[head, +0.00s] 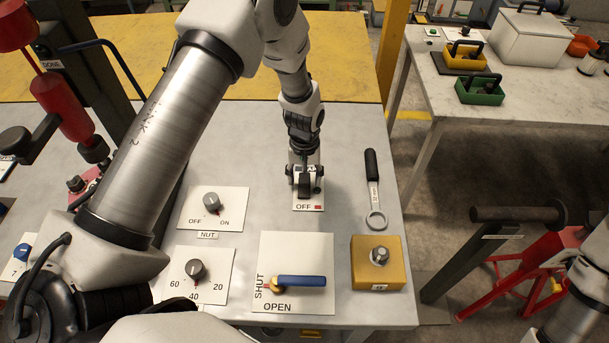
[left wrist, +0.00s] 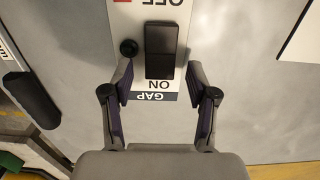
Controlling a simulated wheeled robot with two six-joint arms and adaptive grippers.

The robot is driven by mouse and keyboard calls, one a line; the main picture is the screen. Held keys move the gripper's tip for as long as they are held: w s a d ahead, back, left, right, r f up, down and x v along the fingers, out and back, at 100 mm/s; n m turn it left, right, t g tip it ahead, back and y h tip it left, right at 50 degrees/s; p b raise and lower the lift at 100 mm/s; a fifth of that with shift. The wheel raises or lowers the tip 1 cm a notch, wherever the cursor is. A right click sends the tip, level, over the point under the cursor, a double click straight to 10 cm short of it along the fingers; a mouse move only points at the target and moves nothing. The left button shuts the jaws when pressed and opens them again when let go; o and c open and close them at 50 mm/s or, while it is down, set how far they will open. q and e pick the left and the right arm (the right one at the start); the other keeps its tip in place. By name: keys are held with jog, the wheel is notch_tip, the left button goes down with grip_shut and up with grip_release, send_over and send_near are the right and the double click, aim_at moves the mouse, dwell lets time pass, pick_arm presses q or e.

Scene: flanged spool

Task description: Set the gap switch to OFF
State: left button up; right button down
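The gap switch is a white plate (left wrist: 182,12) marked OFF, ON and GAP, with a black rocker (left wrist: 160,50) and a small round black knob or lamp (left wrist: 129,48) beside it. A red patch (head: 318,208) sits next to the OFF label, on the plate's near end in the head view. My left gripper (head: 304,188) points down over the plate and hides most of it there. In the left wrist view the left gripper (left wrist: 158,84) is open and empty, its fingers either side of the rocker's ON end. I cannot tell which rocker end is pressed. My right gripper is not visible.
Nearby are the NUT knob plate (head: 238,196), a dial plate (head: 222,262), a blue-handled valve (head: 302,282), a yellow block with a bolt (head: 362,278) and a wrench (head: 373,185). Red machine parts (head: 75,115) stand at the left. Bare table separates the plates.

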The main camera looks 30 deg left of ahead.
pick_arm(q)
jog(key=shift+r, duration=0.1)
notch_tip(320, 180, up, 12)
jog(key=shift+w, duration=0.15)
jog(key=shift+a, duration=0.1)
dwell(0.4)
